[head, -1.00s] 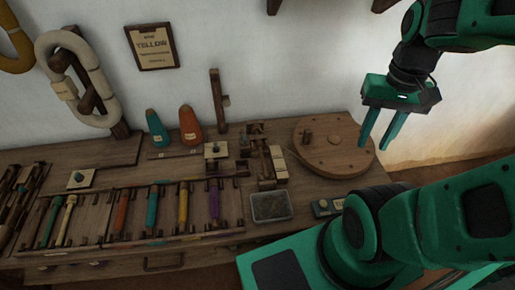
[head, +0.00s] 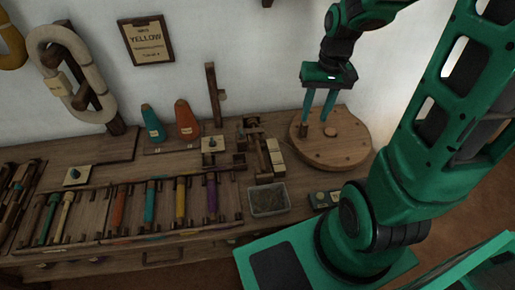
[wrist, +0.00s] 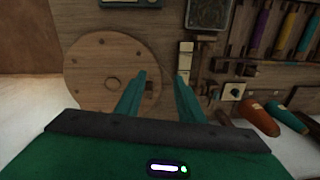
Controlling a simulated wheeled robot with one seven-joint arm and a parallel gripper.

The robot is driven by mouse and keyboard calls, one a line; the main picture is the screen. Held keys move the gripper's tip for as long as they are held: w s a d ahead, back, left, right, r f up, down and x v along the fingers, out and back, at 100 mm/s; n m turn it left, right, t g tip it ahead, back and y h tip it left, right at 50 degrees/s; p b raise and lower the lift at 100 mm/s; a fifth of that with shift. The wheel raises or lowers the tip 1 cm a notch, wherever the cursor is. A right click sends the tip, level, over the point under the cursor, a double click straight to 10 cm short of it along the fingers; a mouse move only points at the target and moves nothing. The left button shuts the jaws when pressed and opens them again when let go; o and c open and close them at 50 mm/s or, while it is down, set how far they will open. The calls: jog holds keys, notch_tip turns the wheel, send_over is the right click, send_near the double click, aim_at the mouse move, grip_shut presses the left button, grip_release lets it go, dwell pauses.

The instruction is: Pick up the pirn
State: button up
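Several pirn-like coloured spools lie in a rack at the front of the bench: orange (head: 118,208), teal (head: 149,202), yellow (head: 180,199) and purple (head: 212,194). The purple (wrist: 260,30), yellow (wrist: 284,30) and teal (wrist: 309,36) ones also show in the wrist view, at upper right. A wall sign (head: 146,40) reads "YELLOW"; its smaller text is illegible. My gripper (head: 317,112) is open and empty, pointing down above the round wooden disc (head: 340,155), right of the rack.
An orange cone (head: 187,122) and a teal cone (head: 153,125) stand at the back.

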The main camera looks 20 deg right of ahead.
aim_at(259, 147)
jog(key=w+a+f+n+y, duration=0.1)
jog(key=w+a+f+y, duration=0.2)
jog(key=w+a+f, duration=0.65)
jog(key=shift+x, duration=5.4)
jog(key=shift+d, duration=0.15)
grip_shut()
jog(key=shift+w, duration=0.1)
